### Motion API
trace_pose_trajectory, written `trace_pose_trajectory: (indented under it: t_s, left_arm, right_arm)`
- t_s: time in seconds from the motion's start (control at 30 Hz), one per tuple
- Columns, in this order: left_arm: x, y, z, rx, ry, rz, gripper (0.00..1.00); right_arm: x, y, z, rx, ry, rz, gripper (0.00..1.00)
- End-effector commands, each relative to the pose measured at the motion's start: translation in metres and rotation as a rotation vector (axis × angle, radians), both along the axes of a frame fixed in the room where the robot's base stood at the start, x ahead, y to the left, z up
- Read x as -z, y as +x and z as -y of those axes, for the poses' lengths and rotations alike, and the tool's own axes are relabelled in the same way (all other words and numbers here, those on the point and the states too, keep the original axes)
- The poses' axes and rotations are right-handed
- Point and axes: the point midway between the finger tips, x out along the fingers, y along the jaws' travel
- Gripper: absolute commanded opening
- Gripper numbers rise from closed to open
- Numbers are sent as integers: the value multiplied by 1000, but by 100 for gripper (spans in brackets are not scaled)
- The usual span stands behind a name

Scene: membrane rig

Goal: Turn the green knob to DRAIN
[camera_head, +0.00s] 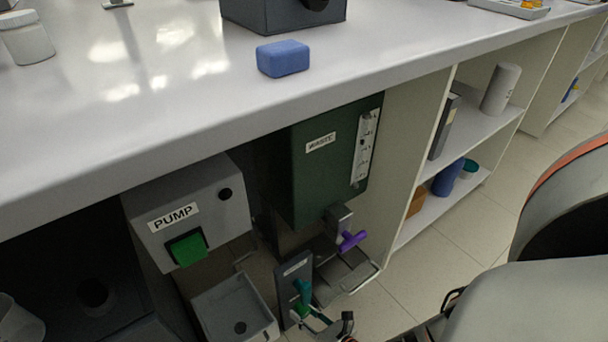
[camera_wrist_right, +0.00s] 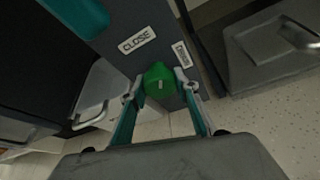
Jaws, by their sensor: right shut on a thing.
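The green knob (camera_wrist_right: 158,78) sits on a dark upright panel (camera_wrist_right: 120,62) in the right wrist view. A CLOSE label (camera_wrist_right: 137,40) is up and left of it, and a second label (camera_wrist_right: 182,54), hard to read, is up and right. A small pale mark shows on the knob's lower face. My right gripper (camera_wrist_right: 160,91) is shut on the knob, one finger on each side. In the head view the knob (camera_head: 302,310) is small and low, with my right gripper (camera_head: 318,318) at it. My left gripper is not in view.
A teal handle (camera_head: 302,289) is just above the knob on the same panel. A purple handle (camera_head: 352,240) sits under the green WASTE tank (camera_head: 310,180). The PUMP box (camera_head: 190,210) and a grey tray (camera_head: 235,305) are to the left. The counter (camera_head: 200,100) overhangs them.

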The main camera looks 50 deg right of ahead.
Motion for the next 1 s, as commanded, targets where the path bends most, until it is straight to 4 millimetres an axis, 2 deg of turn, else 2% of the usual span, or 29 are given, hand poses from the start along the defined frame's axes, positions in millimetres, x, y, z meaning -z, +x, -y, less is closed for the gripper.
trace_pose_trajectory:
  t_s: [0.3, 0.73, 0.77, 0.8, 1.0]
  left_arm:
    - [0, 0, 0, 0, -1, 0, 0]
    - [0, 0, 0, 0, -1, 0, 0]
    - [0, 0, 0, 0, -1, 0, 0]
    - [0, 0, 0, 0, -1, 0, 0]
    - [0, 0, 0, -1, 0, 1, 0]
  right_arm:
    - [0, 1, 0, 2, 90, 22, 9]
    - [-1, 2, 0, 2, 98, 25, 9]
    - [-1, 2, 0, 2, 98, 25, 38]
    - [-1, 2, 0, 2, 98, 25, 48]
    - [0, 1, 0, 1, 97, 25, 48]
